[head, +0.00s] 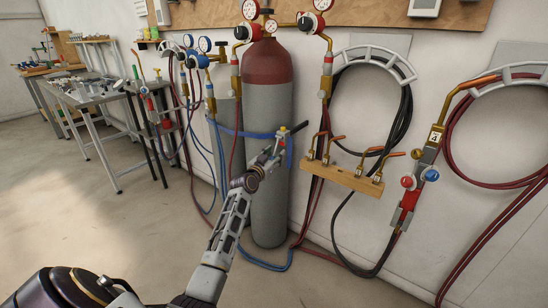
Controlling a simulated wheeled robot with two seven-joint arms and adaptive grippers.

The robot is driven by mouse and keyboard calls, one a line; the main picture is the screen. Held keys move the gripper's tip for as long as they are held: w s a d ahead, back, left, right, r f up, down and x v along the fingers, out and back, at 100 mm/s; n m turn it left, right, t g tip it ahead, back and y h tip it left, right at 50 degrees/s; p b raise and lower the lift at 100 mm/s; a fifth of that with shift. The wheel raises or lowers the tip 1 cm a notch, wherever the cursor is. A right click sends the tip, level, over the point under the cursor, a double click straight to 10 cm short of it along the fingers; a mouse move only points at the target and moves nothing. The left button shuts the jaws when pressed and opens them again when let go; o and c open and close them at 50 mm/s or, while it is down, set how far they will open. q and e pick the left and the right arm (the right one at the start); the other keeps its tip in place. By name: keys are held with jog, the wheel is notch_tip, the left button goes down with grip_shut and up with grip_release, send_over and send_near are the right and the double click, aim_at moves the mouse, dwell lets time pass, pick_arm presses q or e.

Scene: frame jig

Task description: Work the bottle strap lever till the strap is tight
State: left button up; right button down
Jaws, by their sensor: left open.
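The bottle (268,195) is a tall grey cylinder with a dark red top, standing upright against the wall. A blue strap (245,133) runs across its middle. The strap lever (299,127) has a dark handle and sticks out to the right at the bottle's right front. A blue strap end (290,152) shows just below it. My left gripper (276,146) is open at the strap buckle, just left of and below the lever handle. Whether its fingers touch the lever cannot be told; the gripper partly hides the buckle. My right gripper is not in view.
Gauges and regulators (252,30) sit above the bottle. A wooden rack with brass torches (343,178) and a torch with red and blue knobs (410,190) are to the right. Hoses (265,264) trail on the floor. A metal table (90,95) stands left; the floor before it is clear.

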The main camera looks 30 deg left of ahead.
pick_arm(q)
jog(key=shift+c, duration=0.9)
grip_shut()
